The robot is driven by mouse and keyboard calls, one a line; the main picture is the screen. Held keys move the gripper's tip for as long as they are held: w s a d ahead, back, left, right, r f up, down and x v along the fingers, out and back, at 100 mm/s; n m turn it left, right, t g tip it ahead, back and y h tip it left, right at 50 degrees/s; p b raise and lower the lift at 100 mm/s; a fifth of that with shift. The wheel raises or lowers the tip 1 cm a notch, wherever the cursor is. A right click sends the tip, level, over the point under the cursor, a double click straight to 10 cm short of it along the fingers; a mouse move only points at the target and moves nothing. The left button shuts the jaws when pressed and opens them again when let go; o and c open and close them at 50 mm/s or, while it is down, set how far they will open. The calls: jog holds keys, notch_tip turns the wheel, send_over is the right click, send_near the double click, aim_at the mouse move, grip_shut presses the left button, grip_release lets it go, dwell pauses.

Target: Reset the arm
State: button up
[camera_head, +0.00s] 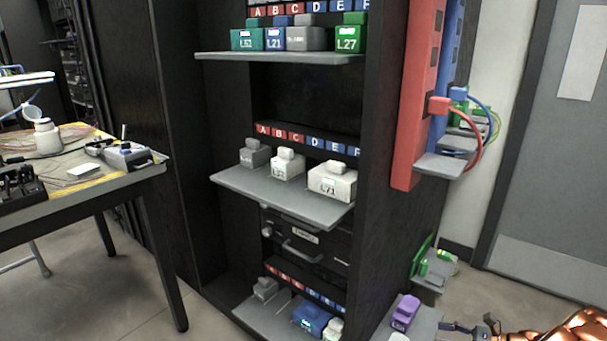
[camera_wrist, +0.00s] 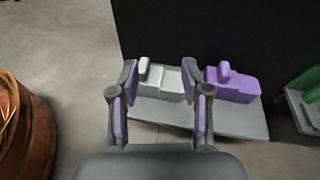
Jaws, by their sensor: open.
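My gripper (camera_wrist: 160,72) is open in the wrist view, with its two fingers apart. A white block (camera_wrist: 160,84) shows in the gap between the fingers; whether it lies between them or beyond them I cannot tell. It sits on a grey shelf (camera_wrist: 240,122) beside a purple block (camera_wrist: 228,84), which is right of the right finger. In the head view my gripper (camera_head: 487,328) is low at the right, next to the shelf with the purple block (camera_head: 404,312).
A black rack holds grey shelves (camera_head: 280,192) with labelled blocks. A small shelf (camera_head: 428,288) with green parts stands near my gripper, and its green part (camera_wrist: 305,88) shows at the right of the wrist view. A work table (camera_head: 140,180) stands left. Open floor (camera_head: 520,290) lies right.

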jog(key=s+a+r+n+g+p, duration=0.2)
jog(key=a+r+n+g+p, duration=0.3)
jog(key=a+r, duration=0.75)
jog(key=s+a+r+n+g+p, duration=0.25)
jog(key=a+r+n+p, duration=0.4)
jog(key=r, duration=1.05)
jog(key=s+a+r+n+g+h+p, duration=0.2)
jog(key=s+a+r+p, duration=0.35)
jog(key=r, duration=0.25)
jog(key=s+a+r+n+g+h+p, duration=0.2)
jog(key=s+a+r+n+h+p, duration=0.1)
jog(key=s+a+r+p, duration=0.25)
jog(key=s+d+r+n+t+h+p, duration=0.1)
jog(key=s+d+r+n+h+p, duration=0.1)
jog(key=s+r+p, duration=0.4)
jog(key=s+d+r+n+h+p, duration=0.3)
jog(key=s+r+n+h+p, duration=0.2)
jog(key=s+r, duration=0.6)
jog(key=s+p, duration=0.1)
jog(key=s, duration=0.2)
jog(key=shift+r+t+h+p, duration=0.2)
jog(key=shift+t+h+p, duration=0.15)
jog(key=shift+h, duration=0.05)
